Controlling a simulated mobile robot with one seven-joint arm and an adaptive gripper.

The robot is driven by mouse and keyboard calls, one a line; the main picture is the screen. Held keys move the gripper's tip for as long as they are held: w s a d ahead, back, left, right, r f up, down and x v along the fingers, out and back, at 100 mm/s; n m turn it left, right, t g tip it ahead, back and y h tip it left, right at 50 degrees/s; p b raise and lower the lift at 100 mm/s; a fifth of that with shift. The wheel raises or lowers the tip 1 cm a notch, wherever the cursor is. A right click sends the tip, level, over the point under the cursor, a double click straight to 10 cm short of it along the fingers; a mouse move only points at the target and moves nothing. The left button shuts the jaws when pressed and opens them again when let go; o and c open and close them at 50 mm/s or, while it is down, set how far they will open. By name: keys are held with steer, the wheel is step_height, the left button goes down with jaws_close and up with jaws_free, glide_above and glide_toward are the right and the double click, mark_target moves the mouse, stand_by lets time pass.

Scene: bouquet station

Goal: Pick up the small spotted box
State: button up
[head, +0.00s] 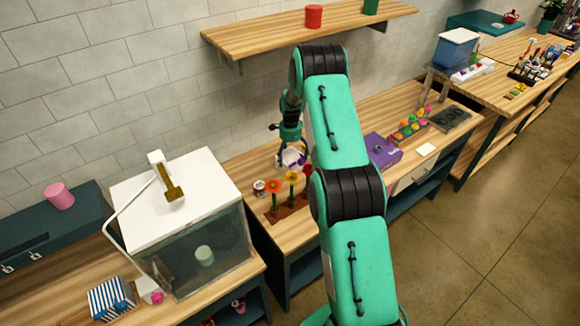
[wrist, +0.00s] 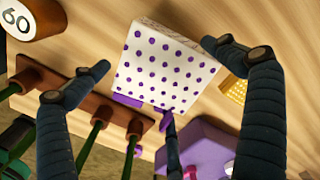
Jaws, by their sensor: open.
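The small spotted box (wrist: 168,62) is white with purple dots and lies on the wooden counter, a little tilted in the wrist view. In the head view the white and purple box (head: 292,158) shows small, partly hidden by my gripper (head: 284,142). In the wrist view my gripper (wrist: 157,80) is open. Its dark fingers spread around the box, one on the left, one on the right, one thinner at its lower edge. I cannot tell whether any finger touches the box. Nothing is held.
A brown rack (head: 289,213) with flowers (head: 274,186) stands close to the box; its stems also show in the wrist view (wrist: 96,140). A round dial marked 60 (wrist: 33,18) is left. A purple box (head: 382,151) is right. A wall shelf (head: 270,35) hangs above.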

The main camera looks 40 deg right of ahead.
stand_by(0.5)
steer(key=shift+s, duration=0.1)
steer(key=c, duration=1.7)
steer(key=shift+c, duration=0.2)
steer(key=shift+r+b, duration=0.7)
steer(key=shift+r, duration=4.4)
